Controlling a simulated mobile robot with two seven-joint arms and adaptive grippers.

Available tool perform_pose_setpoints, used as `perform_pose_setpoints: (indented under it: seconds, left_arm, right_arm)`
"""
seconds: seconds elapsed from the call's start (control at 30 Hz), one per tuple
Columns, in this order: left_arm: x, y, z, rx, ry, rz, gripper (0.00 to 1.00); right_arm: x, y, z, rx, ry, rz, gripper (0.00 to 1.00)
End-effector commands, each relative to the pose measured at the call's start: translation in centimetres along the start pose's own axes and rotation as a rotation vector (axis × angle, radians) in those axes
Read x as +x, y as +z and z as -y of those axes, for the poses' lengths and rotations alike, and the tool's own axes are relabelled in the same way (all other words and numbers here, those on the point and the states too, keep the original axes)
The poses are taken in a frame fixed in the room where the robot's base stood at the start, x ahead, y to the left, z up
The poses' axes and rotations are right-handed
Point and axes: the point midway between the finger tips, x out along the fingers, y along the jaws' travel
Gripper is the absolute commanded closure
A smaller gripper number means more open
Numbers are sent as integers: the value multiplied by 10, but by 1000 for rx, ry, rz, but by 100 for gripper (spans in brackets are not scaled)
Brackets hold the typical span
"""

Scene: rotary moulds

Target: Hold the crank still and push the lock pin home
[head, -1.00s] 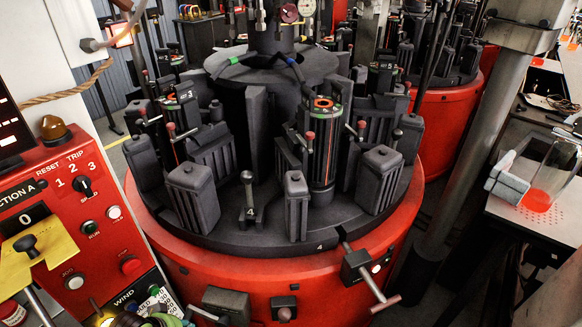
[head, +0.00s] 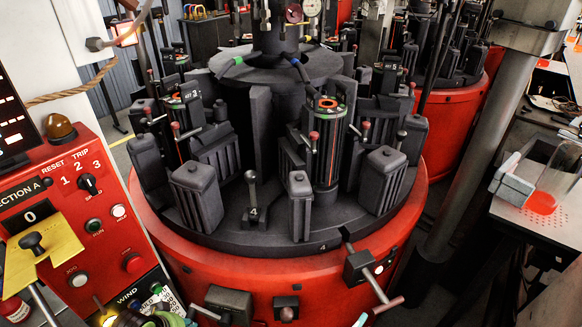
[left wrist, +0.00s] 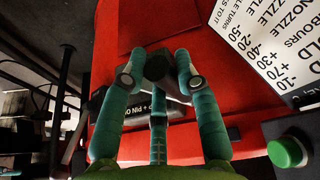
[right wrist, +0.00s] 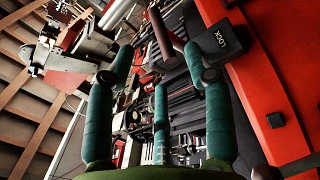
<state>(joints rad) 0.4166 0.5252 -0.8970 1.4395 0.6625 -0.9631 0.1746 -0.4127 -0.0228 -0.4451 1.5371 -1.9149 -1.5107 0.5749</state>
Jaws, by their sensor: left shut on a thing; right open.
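The crank (head: 203,312) sticks out left from a dark housing (head: 228,302) low on the red drum. My left gripper (head: 155,319) is at its outer end; in the left wrist view its teal fingers are shut around a dark knob (left wrist: 157,66). The lock pin's bar handle (head: 385,303) juts from a dark block (head: 360,264) on the drum's front right. It also shows in the right wrist view (right wrist: 163,36), beside the block marked LOCK (right wrist: 217,42). My right gripper (right wrist: 160,66) is open, its fingers short of the bar; only a teal fingertip shows in the head view (head: 361,320).
A red control panel (head: 100,225) with a yellow plate (head: 45,250) stands at left. Moulds ring the turntable (head: 320,247) above the drum. A post (head: 480,150) and a table (head: 535,225) are at right.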

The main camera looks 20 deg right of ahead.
Motion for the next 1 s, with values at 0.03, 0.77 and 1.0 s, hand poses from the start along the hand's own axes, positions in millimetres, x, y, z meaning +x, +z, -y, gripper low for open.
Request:
perform_pose_setpoints:
  seconds: [0.03, 0.77, 1.0]
  left_arm:
    - [0, 0, -2, -5, 4, 0, 100]
    - [0, 0, -2, -4, 5, 0, 100]
    - [0, 0, -2, -4, 5, 0, 100]
  right_arm:
    - [12, 0, -1, 1, 3, 0, 48]
    - [79, 0, 1, -1, -2, -1, 48]
    - [78, 0, 1, -1, -3, 0, 100]
